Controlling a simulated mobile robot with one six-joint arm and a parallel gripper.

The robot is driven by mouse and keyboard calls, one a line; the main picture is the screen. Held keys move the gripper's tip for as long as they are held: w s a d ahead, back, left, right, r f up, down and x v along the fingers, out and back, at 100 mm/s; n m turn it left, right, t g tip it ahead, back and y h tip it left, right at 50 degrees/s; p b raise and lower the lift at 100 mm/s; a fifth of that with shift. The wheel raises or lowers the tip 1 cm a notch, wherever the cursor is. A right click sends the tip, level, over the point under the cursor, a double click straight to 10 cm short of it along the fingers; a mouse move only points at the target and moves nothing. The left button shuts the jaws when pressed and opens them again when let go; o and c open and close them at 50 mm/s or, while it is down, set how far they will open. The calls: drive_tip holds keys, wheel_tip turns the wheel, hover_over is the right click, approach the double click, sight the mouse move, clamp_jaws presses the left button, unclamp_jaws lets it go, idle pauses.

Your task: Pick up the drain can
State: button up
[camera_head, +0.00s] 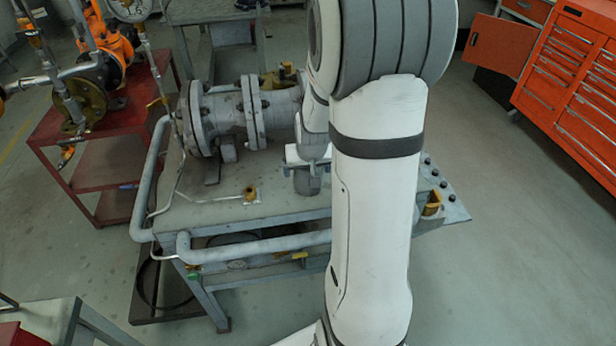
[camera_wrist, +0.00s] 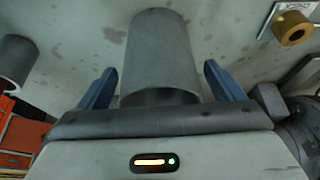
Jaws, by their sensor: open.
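A plain grey cylinder, which looks like the drain can (camera_wrist: 160,45), stands between the fingers of my gripper (camera_wrist: 160,70) in the wrist view. Its darker near end lies close to the palm. The two blue fingers are open, one on each side of it, with a visible gap on both sides. In the head view my gripper (camera_head: 306,168) is over the grey workbench (camera_head: 225,213), low near the top and partly hidden behind my arm.
A large flanged gate valve (camera_head: 250,110) is on the bench behind my gripper. A brass fitting (camera_head: 250,193) lies to the left. A pipe rail (camera_head: 255,250) runs along the front. A red cart (camera_head: 105,160) stands left and an orange tool cabinet (camera_head: 575,90) right. The right floor is clear.

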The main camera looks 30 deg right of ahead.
drive_tip(key=shift+c, duration=0.5)
drive_tip(key=c, duration=1)
